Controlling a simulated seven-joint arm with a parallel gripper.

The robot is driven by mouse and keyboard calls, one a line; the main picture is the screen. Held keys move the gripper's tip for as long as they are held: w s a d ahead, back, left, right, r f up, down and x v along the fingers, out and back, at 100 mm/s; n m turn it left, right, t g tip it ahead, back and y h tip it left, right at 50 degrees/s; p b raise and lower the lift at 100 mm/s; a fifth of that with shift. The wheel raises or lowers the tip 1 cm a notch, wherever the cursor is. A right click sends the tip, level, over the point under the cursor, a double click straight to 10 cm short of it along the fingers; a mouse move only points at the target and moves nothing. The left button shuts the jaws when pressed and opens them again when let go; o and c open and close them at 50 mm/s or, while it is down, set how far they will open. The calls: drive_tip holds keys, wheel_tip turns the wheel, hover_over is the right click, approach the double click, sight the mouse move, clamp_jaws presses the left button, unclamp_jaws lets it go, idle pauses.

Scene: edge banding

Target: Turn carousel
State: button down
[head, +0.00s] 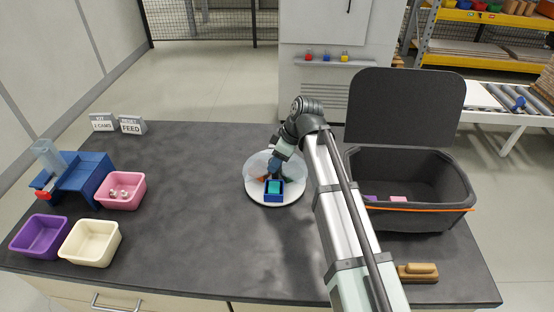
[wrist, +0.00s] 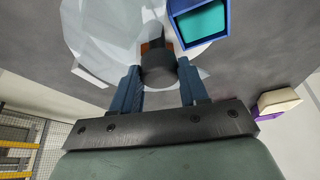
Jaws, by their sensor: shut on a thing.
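The carousel (head: 257,193) is a round white turntable on the dark table, with a clear guard over part of it. A blue box with a teal inside (head: 274,188) sits on its front side. My gripper (head: 275,166) reaches down over the back of the disc. In the wrist view my gripper's two blue fingers (wrist: 160,85) are shut on a dark round knob (wrist: 158,66). The blue box also shows in the wrist view (wrist: 199,21), beyond the fingers. Part of the disc is hidden by my gripper.
A dark open bin (head: 410,217) with a raised lid stands right of my arm. A wooden-handled brush (head: 418,271) lies front right. Pink (head: 121,203), purple (head: 39,234) and cream bins (head: 90,256) and a blue dispenser (head: 80,178) stand at left. The table's middle left is clear.

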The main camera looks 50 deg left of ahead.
drive_tip(key=shift+n, duration=0.6)
drive_tip(key=shift+w+a+n+g+h, duration=0.15)
drive_tip(key=shift+n+g+h, duration=0.35)
drive_tip(key=shift+n, duration=0.7)
drive_tip(key=shift+n+g+h, duration=0.5)
drive_tip(key=shift+n+h, duration=0.2)
drive_tip(key=shift+n, duration=1.5)
drive_tip(key=shift+a+n+h, duration=0.15)
drive_tip(key=shift+n+h, duration=0.65)
drive_tip(key=shift+n, duration=1.1)
drive_tip(key=shift+a+n+h, duration=0.1)
drive_tip(key=shift+n+h, duration=0.5)
drive_tip(key=shift+n, duration=1.5)
drive_tip(key=c, duration=0.6)
unclamp_jaws()
